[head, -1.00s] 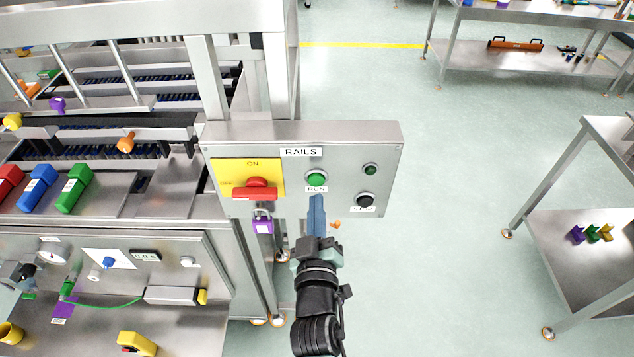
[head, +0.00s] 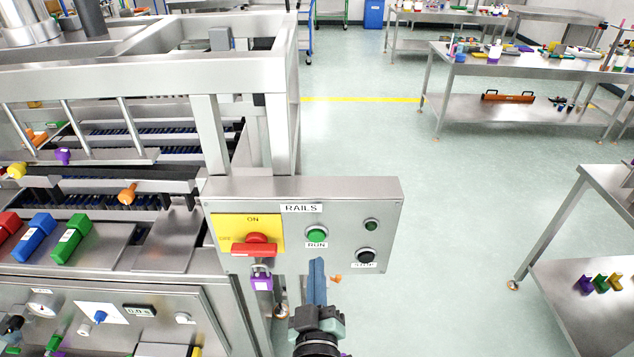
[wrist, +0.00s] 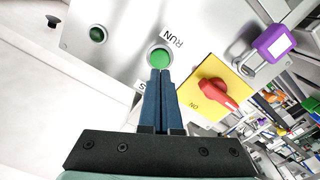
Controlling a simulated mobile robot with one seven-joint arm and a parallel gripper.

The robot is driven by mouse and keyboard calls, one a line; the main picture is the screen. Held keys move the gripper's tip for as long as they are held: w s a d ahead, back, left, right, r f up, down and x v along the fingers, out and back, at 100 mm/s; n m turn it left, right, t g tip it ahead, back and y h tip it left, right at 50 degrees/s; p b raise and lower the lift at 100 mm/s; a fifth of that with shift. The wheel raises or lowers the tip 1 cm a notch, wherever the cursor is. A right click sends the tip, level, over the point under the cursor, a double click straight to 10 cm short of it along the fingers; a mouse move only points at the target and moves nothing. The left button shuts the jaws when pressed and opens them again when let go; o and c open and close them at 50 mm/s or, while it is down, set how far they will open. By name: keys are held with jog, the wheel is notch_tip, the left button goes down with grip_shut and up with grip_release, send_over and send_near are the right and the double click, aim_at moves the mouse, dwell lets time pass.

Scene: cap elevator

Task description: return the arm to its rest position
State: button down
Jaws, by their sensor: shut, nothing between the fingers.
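My gripper (head: 317,266) is shut and empty. Its blue fingers point up at the RAILS control box (head: 385,225), just below the green RUN button (head: 316,235). In the wrist view the closed fingertips (wrist: 160,72) appear right beneath the RUN button (wrist: 159,57); I cannot tell whether they touch it. The box also carries a red rotary switch (head: 254,246) on a yellow plate, a black button (head: 366,256) and a small dark green light (head: 371,225). A purple padlock (head: 262,282) hangs below the red switch.
The machine frame (head: 150,82) fills the left side, with coloured handles on its ledge. A steel table (head: 606,200) stands at the right and another bench (head: 520,65) at the back right. Open floor (head: 455,200) lies between the box and the tables.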

notch_tip(320, 180, up, 28)
jog(key=d+m+t+h+b, duration=0.1)
jog(key=m+t+h+b, duration=0.1)
jog(key=m+t+b, duration=0.25)
jog(key=s+r+t+y, duration=0.1)
jog(key=s+r+t, duration=0.1)
jog(key=s+r, duration=0.5)
jog(key=s+a+r+m+t+y+b, duration=0.1)
jog(key=s+r+t, duration=0.2)
jog(key=r, duration=0.9)
jog(key=s, duration=0.3)
jog(key=shift+s, duration=0.35)
